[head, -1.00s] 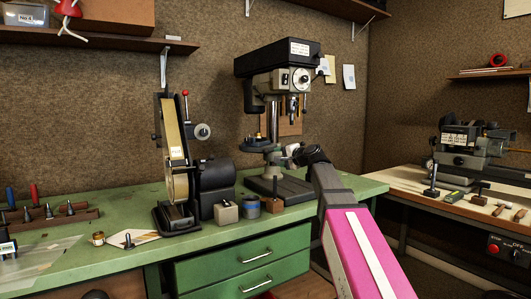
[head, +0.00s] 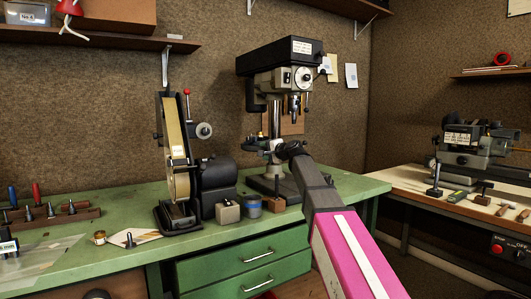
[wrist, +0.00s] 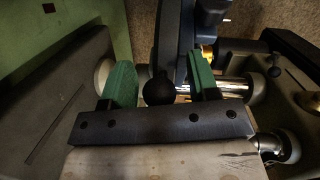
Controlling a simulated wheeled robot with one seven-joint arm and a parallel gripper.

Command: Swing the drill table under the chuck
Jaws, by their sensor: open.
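The drill press (head: 287,52) stands at the back of the green bench, with its chuck (head: 295,103) pointing down over the grey base (head: 262,184). The drill table (head: 256,144) is at mid-height by the column, partly hidden by my arm. In the head view it appears to sit left of the chuck. In the wrist view my gripper (wrist: 161,78) is open, its two green fingers apart. A black ball knob (wrist: 159,91) lies between them; I cannot tell whether either finger touches it. The bright column (wrist: 235,88) shows beyond the right finger.
A belt sander (head: 180,160) stands left of the drill press. A small block (head: 228,211), a grey-blue cup (head: 252,206) and a brown block (head: 279,203) stand in front of the base. A second bench (head: 430,197) with a machine (head: 470,145) is at right.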

